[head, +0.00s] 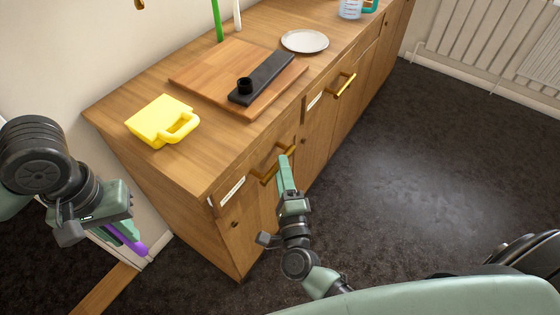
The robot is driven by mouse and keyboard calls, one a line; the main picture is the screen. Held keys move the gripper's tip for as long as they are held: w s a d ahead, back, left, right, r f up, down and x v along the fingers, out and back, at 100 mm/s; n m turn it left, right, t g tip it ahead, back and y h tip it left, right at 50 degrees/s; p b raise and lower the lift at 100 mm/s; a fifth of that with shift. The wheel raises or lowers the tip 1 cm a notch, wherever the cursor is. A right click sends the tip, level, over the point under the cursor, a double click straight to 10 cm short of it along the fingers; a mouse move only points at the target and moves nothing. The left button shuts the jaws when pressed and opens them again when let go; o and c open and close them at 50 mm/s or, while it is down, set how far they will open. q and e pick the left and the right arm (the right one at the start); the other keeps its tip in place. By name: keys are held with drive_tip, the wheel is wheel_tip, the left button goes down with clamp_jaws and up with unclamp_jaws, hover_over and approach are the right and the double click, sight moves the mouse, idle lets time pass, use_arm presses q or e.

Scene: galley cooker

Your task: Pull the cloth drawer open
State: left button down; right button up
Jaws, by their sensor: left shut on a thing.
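Two drawers with brass bar handles sit under the wooden counter. The nearer drawer (247,185) has a white label (232,191) too small to read, so I cannot tell which is the cloth drawer. Its front looks flush with the cabinet. My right gripper (284,161) is at its brass handle (266,178), with the fingertips overlapping the bar; contact and finger gap cannot be told. The farther drawer has its own handle (344,85) and label (314,101). My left gripper (126,236), left of the cabinet, is shut on a purple thing (138,249), mostly hidden.
On the counter are a yellow block-like thing with a handle (158,120), a wooden board (208,69) with a black long item (264,76), a white plate (305,41) and a measuring jug (350,9). Dark floor (430,160) right of the cabinet is clear.

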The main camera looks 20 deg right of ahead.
drive_tip(key=shift+w+d+r, duration=0.1)
drive_tip(key=shift+w+d, duration=0.05)
drive_tip(key=shift+w, duration=1.05)
clamp_jaws()
idle(0.6)
